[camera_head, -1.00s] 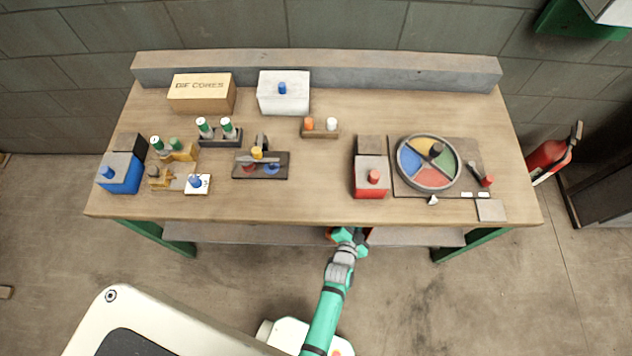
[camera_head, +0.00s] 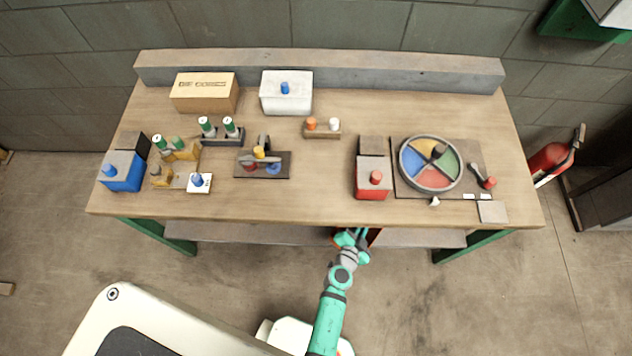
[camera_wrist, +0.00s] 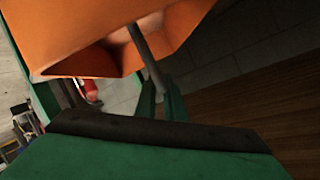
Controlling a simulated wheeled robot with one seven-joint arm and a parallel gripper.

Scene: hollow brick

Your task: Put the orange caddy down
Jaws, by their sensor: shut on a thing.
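The orange caddy (camera_wrist: 85,60) fills the top of the wrist view, with a thin grey bar (camera_wrist: 146,52) running across its open inside. My gripper (camera_wrist: 160,95) shows its green fingers at the lower end of this bar and is shut on the caddy. In the head view my gripper (camera_head: 352,238) is at the front edge of the workbench, near its middle. Only small orange-brown bits of the caddy (camera_head: 374,236) show beside it there; the rest is hidden by my gripper and the tabletop.
The workbench (camera_head: 290,210) has a lower shelf (camera_head: 265,233) under its top. A red box (camera_head: 372,183) and a colour-sectored wheel (camera_head: 430,163) stand above and right of my gripper. Several small fixtures fill the left side. The front middle of the tabletop is clear.

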